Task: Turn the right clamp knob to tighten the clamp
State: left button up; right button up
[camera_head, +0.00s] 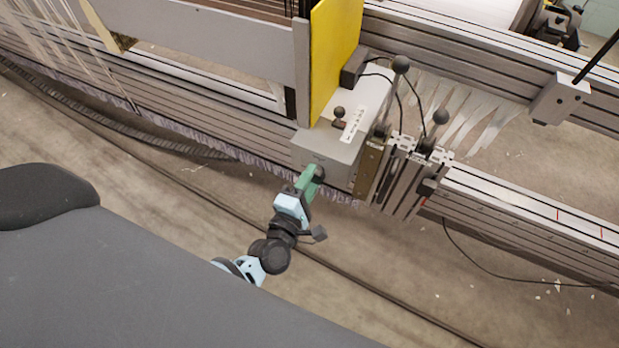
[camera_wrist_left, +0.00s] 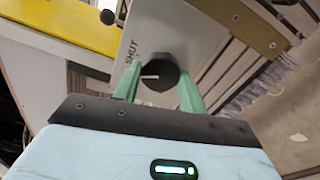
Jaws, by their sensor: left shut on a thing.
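The clamp knob (camera_wrist_left: 160,72) is round and black with a short white mark, set on the face of a grey box (camera_head: 325,152). In the left wrist view the word "SHUT" is printed beside it, and the white mark points to the left of the picture. My left gripper (camera_head: 309,179) has green fingers, which also show in the left wrist view (camera_wrist_left: 158,78). They stand on either side of the knob and are shut on it. In the head view the fingers hide most of the knob. My right gripper is in neither view.
A yellow panel (camera_head: 335,55) stands behind the box. Ball-topped levers (camera_head: 400,65) and a brass-coloured plate (camera_head: 369,168) are to its right. Metal rails (camera_head: 520,205) run on both sides, with threads at upper left. The floor (camera_head: 130,175) in front is mostly clear, with a cable across it.

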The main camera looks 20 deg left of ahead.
pick_arm(q)
jog(key=shift+m+p, duration=0.8)
jog(key=shift+m, duration=1.6)
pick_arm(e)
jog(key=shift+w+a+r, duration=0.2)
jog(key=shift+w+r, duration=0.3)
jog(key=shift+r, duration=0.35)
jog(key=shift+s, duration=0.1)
pick_arm(q)
jog(key=o, duration=1)
jog(key=shift+c, duration=0.2)
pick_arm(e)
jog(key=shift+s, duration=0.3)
pick_arm(q)
jog(key=s+p, duration=0.1)
jog(key=s, duration=0.7)
jog(key=shift+a, duration=0.15)
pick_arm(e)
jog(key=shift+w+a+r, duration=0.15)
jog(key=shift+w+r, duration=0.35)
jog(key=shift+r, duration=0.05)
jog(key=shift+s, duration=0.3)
